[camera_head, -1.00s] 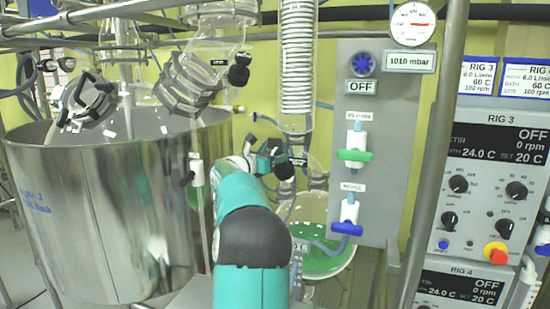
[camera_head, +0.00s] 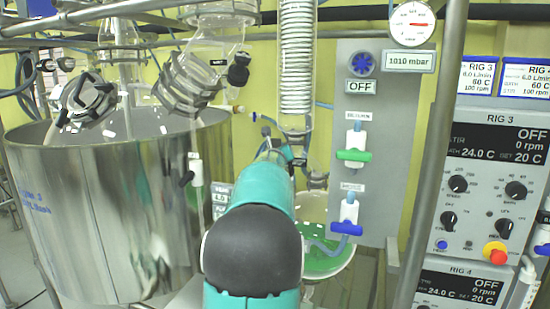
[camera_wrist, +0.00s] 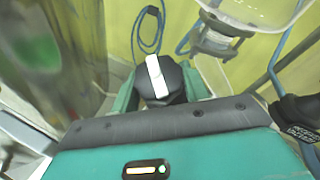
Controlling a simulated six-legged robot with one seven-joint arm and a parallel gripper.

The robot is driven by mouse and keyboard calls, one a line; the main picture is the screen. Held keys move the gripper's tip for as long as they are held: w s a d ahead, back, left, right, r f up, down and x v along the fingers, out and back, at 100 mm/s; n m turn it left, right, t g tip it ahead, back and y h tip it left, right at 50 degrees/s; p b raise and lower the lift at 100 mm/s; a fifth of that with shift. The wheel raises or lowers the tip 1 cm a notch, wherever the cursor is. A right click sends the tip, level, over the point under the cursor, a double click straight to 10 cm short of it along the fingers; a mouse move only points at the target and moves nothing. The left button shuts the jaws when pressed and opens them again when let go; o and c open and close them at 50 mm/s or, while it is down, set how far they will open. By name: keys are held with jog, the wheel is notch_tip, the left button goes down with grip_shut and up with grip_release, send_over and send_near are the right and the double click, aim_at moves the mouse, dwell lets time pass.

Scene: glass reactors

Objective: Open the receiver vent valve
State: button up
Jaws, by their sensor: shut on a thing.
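In the wrist view a black knob with a white bar across its top (camera_wrist: 157,77) sits between the teal fingers of my gripper (camera_wrist: 160,92). The fingers are shut on its sides. The white bar runs nearly up and down in the picture, slightly tilted. It looks like a valve knob, but no label on it is readable. In the head view my teal arm hides the gripper and the knob. The round receiver flask with green liquid (camera_head: 325,262) shows to the right of my arm, partly hidden by it.
A large steel vessel (camera_head: 95,225) stands at left. A grey panel (camera_head: 385,150) at right carries a green tap (camera_head: 354,155) and a blue tap (camera_head: 346,228). A coiled glass condenser (camera_head: 297,60) hangs above. A metal post (camera_head: 436,150) stands before the rig controllers (camera_head: 495,185).

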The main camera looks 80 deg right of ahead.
jog(key=shift+r+n+t+y, duration=0.1)
jog(key=shift+n+t+y, duration=1.6)
jog(key=shift+n, duration=0.8)
jog(key=o, duration=1)
jog(key=v, duration=1.3)
jog(key=shift+s+a+r, duration=0.15)
jog(key=shift+s+a, duration=0.1)
jog(key=shift+a, duration=0.05)
